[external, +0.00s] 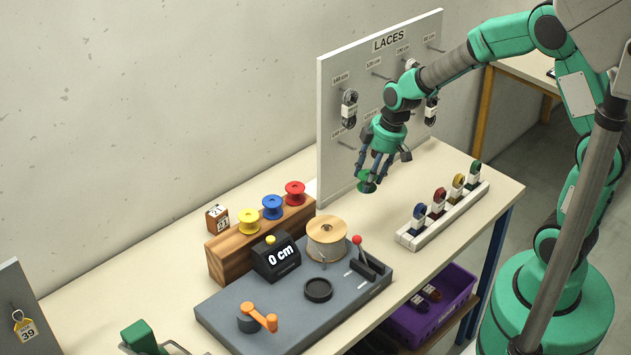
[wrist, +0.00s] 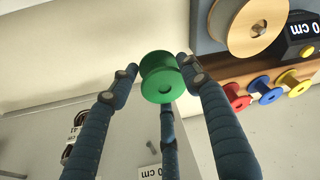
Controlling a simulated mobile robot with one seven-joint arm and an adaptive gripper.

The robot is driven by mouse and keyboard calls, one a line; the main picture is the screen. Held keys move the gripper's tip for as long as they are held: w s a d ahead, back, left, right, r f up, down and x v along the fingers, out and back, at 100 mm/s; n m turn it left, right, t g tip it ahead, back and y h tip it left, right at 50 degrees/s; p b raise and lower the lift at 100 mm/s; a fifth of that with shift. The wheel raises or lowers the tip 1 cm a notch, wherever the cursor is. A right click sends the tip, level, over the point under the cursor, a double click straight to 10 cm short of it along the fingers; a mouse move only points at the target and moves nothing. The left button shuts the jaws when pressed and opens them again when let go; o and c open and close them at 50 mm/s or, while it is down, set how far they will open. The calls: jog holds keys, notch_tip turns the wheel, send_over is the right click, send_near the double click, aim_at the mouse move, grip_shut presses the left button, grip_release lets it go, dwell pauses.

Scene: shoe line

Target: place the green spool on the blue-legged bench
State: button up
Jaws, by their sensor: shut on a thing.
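The green spool (external: 366,186) is held between the fingers of my gripper (external: 371,172), which is shut on it. In the wrist view the spool (wrist: 160,78) sits between the blue fingertips of my gripper (wrist: 158,82). The blue-legged bench (external: 405,178) is the long pale-topped one; its blue leg shows at the right end. The spool is over the bench top in the external view, in front of the laces board. I cannot tell how large the gap beneath it is.
The laces board (external: 335,95) stands behind my gripper. A grey station (external: 235,310) and wooden block (external: 228,258) with yellow, blue and red spools are left. Bare bench top lies between.

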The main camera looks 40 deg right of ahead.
notch_tip(320, 180, down, 5)
jog(key=shift+f, duration=0.2)
dwell(0.6)
jog(key=shift+f+b, duration=0.65)
jog(key=shift+f, duration=2.45)
jog(key=shift+f+b, duration=0.45)
jog(key=shift+f, duration=1.4)
jog(key=shift+f, duration=0.1)
jog(key=o, duration=1.1)
jog(key=shift+o, duration=0.2)
